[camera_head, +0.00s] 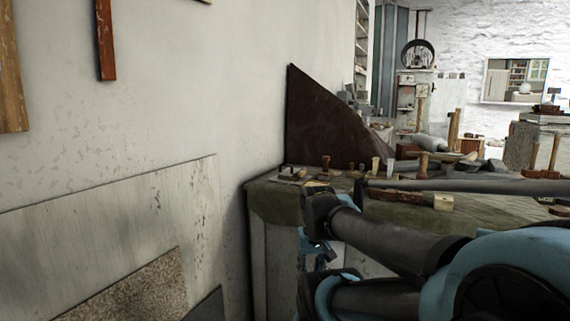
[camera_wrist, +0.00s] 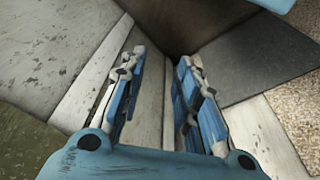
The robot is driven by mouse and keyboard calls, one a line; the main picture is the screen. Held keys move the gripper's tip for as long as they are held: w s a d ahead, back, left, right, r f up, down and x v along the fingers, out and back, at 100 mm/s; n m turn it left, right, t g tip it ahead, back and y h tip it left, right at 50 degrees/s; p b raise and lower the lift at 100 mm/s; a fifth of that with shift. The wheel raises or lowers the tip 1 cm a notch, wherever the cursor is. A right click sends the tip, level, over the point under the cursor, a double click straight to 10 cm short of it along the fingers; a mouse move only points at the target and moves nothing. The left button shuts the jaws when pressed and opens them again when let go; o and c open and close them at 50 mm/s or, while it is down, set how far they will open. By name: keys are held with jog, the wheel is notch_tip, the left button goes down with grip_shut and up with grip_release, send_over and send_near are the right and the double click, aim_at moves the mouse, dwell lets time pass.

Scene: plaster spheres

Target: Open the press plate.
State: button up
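I cannot identify a press plate for certain in either view. My gripper (camera_wrist: 158,85) shows in the wrist view with its two blue and grey fingers apart and nothing between them. Pale surfaces and a dark brown area lie beyond the fingers. In the head view my arm reaches left across the front of the workbench (camera_head: 275,206). Blue parts at its end hang by the bench's left corner, and the fingers are mostly hidden there. A machine with a round dark wheel (camera_head: 417,54) stands far back; I cannot tell its kind.
A dark brown triangular panel (camera_head: 322,122) stands at the bench's back, by the wall. Wooden-handled tools, including a mallet (camera_head: 440,202), lie on the bench. A whitish panel (camera_head: 120,225) and a speckled slab (camera_head: 140,292) lean at the left wall.

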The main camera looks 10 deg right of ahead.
jog(key=w+r+n, duration=0.2)
jog(key=w+r, duration=0.7)
jog(key=r, duration=0.3)
jog(key=w+r+n, duration=0.3)
jog(key=w+r, duration=0.6)
jog(key=r, duration=0.3)
notch_tip(320, 180, up, 16)
jog(key=n+h, duration=0.1)
jog(key=n, duration=0.5)
send_over(286, 165)
jog(key=s+a, duration=0.2)
jog(key=s, duration=0.1)
jog(key=x, duration=1.6)
jog(key=shift+d+f, duration=0.35)
jog(key=shift+f, duration=0.05)
